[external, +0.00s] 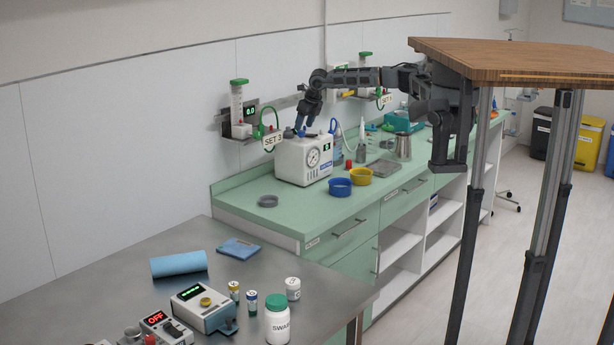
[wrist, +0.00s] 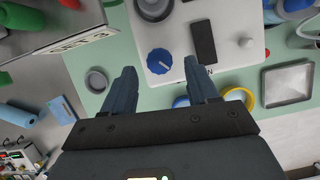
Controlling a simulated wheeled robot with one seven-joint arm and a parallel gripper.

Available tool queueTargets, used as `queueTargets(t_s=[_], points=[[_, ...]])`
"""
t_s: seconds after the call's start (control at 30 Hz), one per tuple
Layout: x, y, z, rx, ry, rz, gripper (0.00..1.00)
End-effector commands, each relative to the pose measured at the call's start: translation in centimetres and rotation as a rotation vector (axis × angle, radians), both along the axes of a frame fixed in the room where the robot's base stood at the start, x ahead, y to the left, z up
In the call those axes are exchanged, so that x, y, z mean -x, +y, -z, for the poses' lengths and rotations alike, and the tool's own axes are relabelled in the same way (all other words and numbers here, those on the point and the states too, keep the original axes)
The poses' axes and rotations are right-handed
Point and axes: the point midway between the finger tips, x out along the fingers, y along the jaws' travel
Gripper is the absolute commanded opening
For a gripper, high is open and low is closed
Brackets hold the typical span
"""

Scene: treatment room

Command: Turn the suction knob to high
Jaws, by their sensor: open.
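The white suction unit (external: 303,160), with a round gauge on its front, stands on the green counter. In the wrist view its white top (wrist: 232,62) carries a blue ribbed knob (wrist: 159,61) with a pale pointer line. The label by the knob is partly covered by a finger. My gripper (external: 305,124) points down over the unit's top in the external view. In the wrist view my gripper (wrist: 159,68) is open, with one finger to each side of the knob in the picture. Whether the fingers touch the knob or hover above it, I cannot tell.
A blue bowl (external: 340,187) and a yellow bowl (external: 360,176) stand right of the unit, with a metal tray (external: 384,168) beyond. A grey dish (external: 268,201) lies left. A wall rail holds the SET 3 flowmeter (external: 238,108) close behind my gripper.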

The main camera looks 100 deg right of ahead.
Motion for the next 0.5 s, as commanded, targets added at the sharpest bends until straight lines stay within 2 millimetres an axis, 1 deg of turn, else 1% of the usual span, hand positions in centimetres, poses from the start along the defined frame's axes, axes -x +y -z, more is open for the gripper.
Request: queueTargets(t_s=[0.1,0.2,0.33,0.5], points=[[-0.5,-0.4,1.3,-0.002,-0.002,0.001,0.59],[-0.7,-0.7,2.2,-0.001,-0.002,0.000,0.59],[-0.8,-0.8,2.7,0.000,-0.001,0.000,0.59],[-0.8,-0.9,2.7,0.000,-0.001,0.000,0.59]])
